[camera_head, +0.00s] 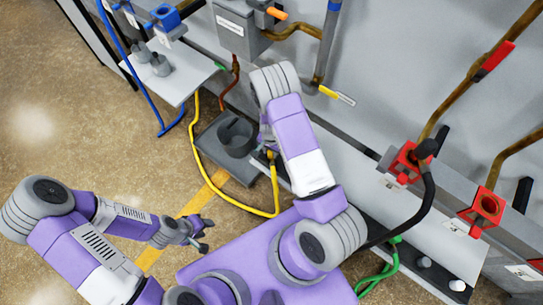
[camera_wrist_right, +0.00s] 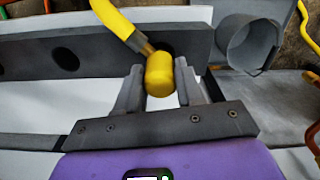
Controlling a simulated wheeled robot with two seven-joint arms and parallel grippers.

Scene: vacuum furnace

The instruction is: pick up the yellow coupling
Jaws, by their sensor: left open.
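The yellow coupling (camera_wrist_right: 159,77) is a short yellow cylinder on the end of a yellow hose (camera_wrist_right: 115,18). In the right wrist view it lies between the two fingers of my right gripper (camera_wrist_right: 160,85), with one finger close on each side. I cannot tell whether both fingers touch it. In the head view the coupling (camera_head: 271,155) is small and partly hidden by my right arm, beside the grey cup. My left gripper (camera_head: 205,234) is open and empty, low over the floor at the left.
A grey cup (camera_head: 236,138) stands on a dark tray beside the coupling. The yellow hose loops over the floor. A grey panel with red clamps (camera_head: 407,160) and a black hose (camera_head: 422,205) is at right.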

